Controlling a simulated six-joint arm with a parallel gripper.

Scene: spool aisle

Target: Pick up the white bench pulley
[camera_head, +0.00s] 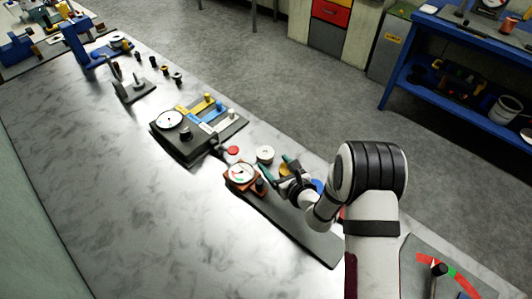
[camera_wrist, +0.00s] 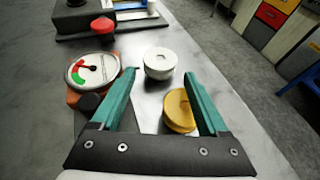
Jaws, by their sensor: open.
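The white bench pulley (camera_wrist: 160,63) is a small round white piece standing on the bench. In the wrist view it is beyond my fingertips, in line with the gap between them. It also shows in the head view (camera_head: 265,154), just left of and beyond my gripper. My gripper (camera_wrist: 157,74) has two green fingers, spread open with nothing held. In the head view my gripper (camera_head: 287,163) is low over the bench. A yellow round piece (camera_wrist: 179,111) sits nearer, beside the right finger and partly hidden by it.
A gauge with a white dial (camera_wrist: 93,70) on an orange base stands close to my left finger. A red knob (camera_wrist: 102,26) is farther back, near a dark device (camera_head: 186,139) with coloured bars. The bench edge drops to the floor on the right. The bench's left side (camera_head: 130,210) is bare.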

